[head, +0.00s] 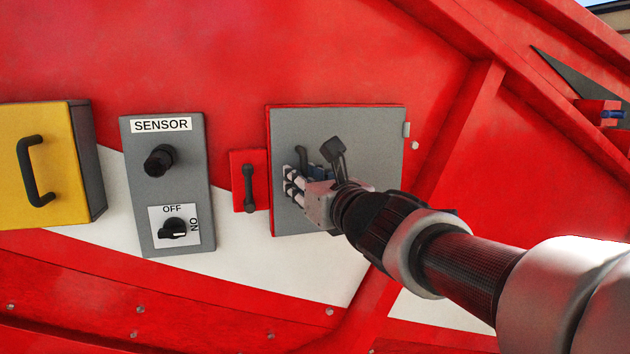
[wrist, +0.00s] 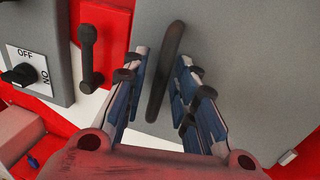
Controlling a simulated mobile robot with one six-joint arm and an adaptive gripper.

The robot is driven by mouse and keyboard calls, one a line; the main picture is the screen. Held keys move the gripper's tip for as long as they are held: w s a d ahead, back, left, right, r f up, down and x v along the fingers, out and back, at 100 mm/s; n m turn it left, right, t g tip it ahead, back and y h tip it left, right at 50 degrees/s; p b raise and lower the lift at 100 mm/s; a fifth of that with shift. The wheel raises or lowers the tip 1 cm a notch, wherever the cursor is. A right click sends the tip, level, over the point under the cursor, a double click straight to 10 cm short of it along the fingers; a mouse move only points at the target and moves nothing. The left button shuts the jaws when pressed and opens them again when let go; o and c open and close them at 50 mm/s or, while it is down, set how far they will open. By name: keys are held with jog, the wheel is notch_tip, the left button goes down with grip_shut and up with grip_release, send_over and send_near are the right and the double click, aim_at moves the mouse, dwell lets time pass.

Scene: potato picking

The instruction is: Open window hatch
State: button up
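The window hatch (head: 380,125) is a grey square panel on the red machine side, lying flat and closed in its frame. It has a dark bar handle (head: 301,158) near its left edge, partly hidden by my gripper. My gripper (head: 292,183) is in front of the hatch's left part. In the wrist view, the handle (wrist: 166,70) stands between the two open fingers of my gripper (wrist: 162,68). A gap shows on each side of the handle; contact is not visible. The hatch's grey face (wrist: 240,60) fills the right of the wrist view.
A red plate with a dark lever (head: 248,187) is close left of the hatch. Further left are a grey SENSOR box (head: 180,200) with a knob and an OFF/ON switch, and a yellow box (head: 70,130) with a black handle. A slanted red beam (head: 455,140) rises on the right.

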grip_shut()
dwell(0.4)
jog(key=shift+s+d, duration=0.1)
